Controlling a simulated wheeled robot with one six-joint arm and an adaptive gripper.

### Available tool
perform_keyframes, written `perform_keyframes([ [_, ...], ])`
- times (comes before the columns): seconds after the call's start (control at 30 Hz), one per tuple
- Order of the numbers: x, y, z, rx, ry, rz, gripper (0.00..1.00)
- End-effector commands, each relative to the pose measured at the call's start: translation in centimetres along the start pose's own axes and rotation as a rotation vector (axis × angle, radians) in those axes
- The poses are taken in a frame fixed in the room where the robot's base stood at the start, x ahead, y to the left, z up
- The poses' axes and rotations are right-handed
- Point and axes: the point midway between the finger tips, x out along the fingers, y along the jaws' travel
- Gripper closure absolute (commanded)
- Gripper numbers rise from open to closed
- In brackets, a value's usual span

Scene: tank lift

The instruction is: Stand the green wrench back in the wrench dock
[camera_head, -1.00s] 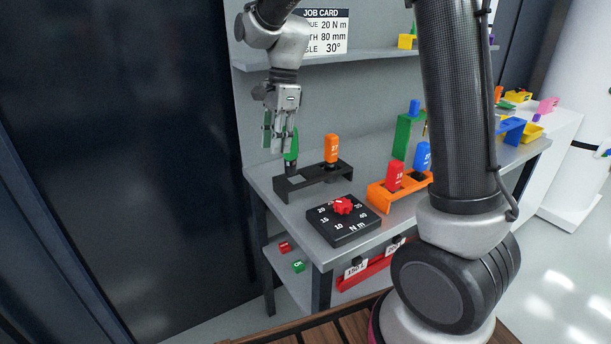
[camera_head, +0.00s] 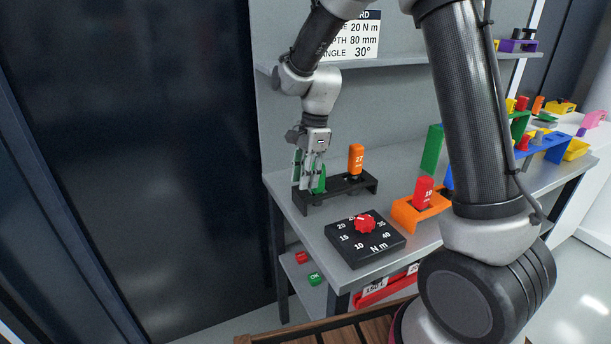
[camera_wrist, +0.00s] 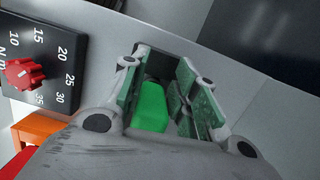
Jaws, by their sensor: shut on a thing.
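The green wrench (camera_head: 321,181) is at the left end of the black wrench dock (camera_head: 352,191), and its green handle also shows in the wrist view (camera_wrist: 150,106). My gripper (camera_head: 309,184) points down over that end of the dock and is shut on the green wrench. In the wrist view the two fingers (camera_wrist: 165,95) lie on either side of the handle. The wrench's lower end is hidden, so I cannot tell how deep it sits in the dock. An orange wrench (camera_head: 356,158) marked 27 stands upright in the dock's right part.
A black torque dial box with a red knob (camera_head: 364,223) lies in front of the dock. An orange holder (camera_head: 408,214) with a red wrench (camera_head: 424,192) stands to the right. The bench's left edge is close to the dock. A shelf (camera_head: 400,62) runs above.

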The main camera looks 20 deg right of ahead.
Motion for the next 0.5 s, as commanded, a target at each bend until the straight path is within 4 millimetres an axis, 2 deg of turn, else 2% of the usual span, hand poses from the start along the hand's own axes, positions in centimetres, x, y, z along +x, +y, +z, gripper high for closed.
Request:
perform_keyframes([
  [0.2,0.01,-0.04,0.0,0.0,0.0,-0.001,1.0],
  [0.23,0.01,-0.02,0.01,0.0,0.0,-0.001,0.66],
  [0.3,0.0,-0.02,0.01,0.0,0.0,-0.001,0.53],
  [0.33,0.0,-0.02,0.01,0.0,0.0,-0.001,0.49],
  [0.5,-0.01,-0.03,0.01,0.0,0.0,-0.001,0.49],
])
